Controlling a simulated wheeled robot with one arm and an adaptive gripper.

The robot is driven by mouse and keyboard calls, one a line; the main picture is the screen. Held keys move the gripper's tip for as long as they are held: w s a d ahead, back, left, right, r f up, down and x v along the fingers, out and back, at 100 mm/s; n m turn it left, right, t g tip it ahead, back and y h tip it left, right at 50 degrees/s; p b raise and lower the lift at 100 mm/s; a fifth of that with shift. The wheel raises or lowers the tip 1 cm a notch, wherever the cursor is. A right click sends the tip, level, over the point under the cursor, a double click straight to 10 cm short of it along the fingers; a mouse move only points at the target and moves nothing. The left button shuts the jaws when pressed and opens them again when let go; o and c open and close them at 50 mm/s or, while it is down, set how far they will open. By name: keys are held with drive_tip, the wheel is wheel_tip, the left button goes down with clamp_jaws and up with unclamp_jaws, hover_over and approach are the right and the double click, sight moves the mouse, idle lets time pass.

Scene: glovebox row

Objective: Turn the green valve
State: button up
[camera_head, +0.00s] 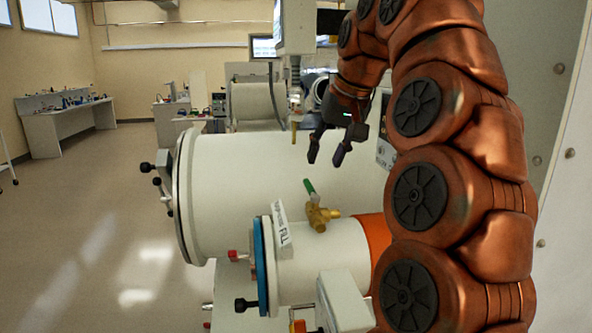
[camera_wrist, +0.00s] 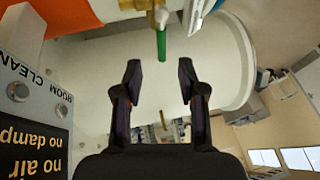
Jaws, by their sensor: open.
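The green valve handle (camera_head: 309,187) sticks up at a slant from a brass valve body (camera_head: 320,216) on top of the smaller white cylinder. In the wrist view the green handle (camera_wrist: 161,45) is at the top middle, with the brass body (camera_wrist: 160,17) above it at the frame's edge. My gripper (camera_head: 326,158) is open and empty, pointing down above and a little right of the handle, apart from it. In the wrist view my two fingers (camera_wrist: 160,80) stand apart, with the handle beyond their tips and roughly in line with the gap.
The large white cylinder (camera_head: 260,165) lies behind the valve. A white tag reading "FILL" (camera_head: 281,223) stands just left of it. A smaller cylinder (camera_head: 322,270) with a blue ring (camera_head: 260,265) carries the valve. Open floor (camera_head: 90,210) lies at left.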

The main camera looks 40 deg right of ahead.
sight(311, 186)
drive_tip(key=x, duration=0.4)
drive_tip(key=shift+w+d, duration=0.1)
drive_tip(key=shift+w, duration=0.25)
drive_tip(key=shift+p+x, duration=0.3)
drive_tip(key=shift+x, duration=1.55)
clamp_jaws()
